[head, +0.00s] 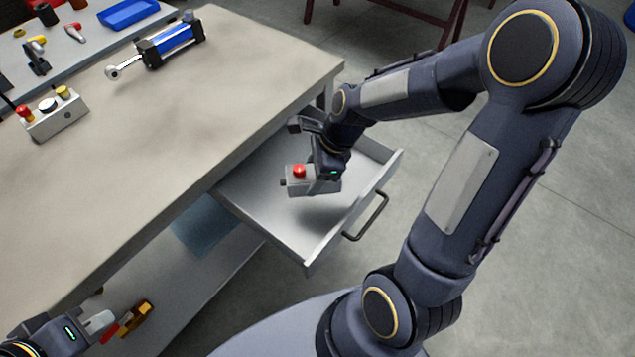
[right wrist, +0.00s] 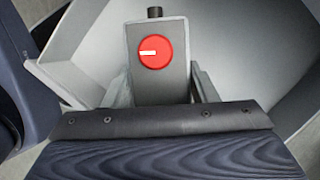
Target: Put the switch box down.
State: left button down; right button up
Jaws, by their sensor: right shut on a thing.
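The switch box (head: 312,186) is a small grey box with a red knob on top and a black stub on one end. My right gripper (head: 325,172) is shut on it, inside the outline of the open drawer (head: 260,202). A shadow lies on the drawer floor below the box; I cannot tell for sure whether they touch. In the right wrist view the box (right wrist: 158,85) sits between the fingers, knob facing the camera. My left gripper (head: 103,326) is at the lower left by the lower shelf; its jaw opening is unclear.
The workbench (head: 240,65) holds a blue cylinder (head: 172,40) and a grey box with several coloured buttons (head: 57,115). A blue tray (head: 128,12) is on another surface behind. An orange-brown tool (head: 138,318) lies on the lower shelf. The drawer floor around the box looks clear.

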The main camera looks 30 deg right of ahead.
jog(key=f, duration=0.1)
jog(key=w+d+f, duration=0.2)
jog(key=f, duration=0.1)
jog(key=shift+d+b, duration=0.25)
jog(key=shift+b, duration=0.15)
jog(key=shift+w+d+f+b, duration=0.1)
jog(key=shift+f+b, duration=0.25)
jog(key=shift+f, duration=1.25)
jog(key=shift+f, duration=0.15)
jog(key=o, duration=1.2)
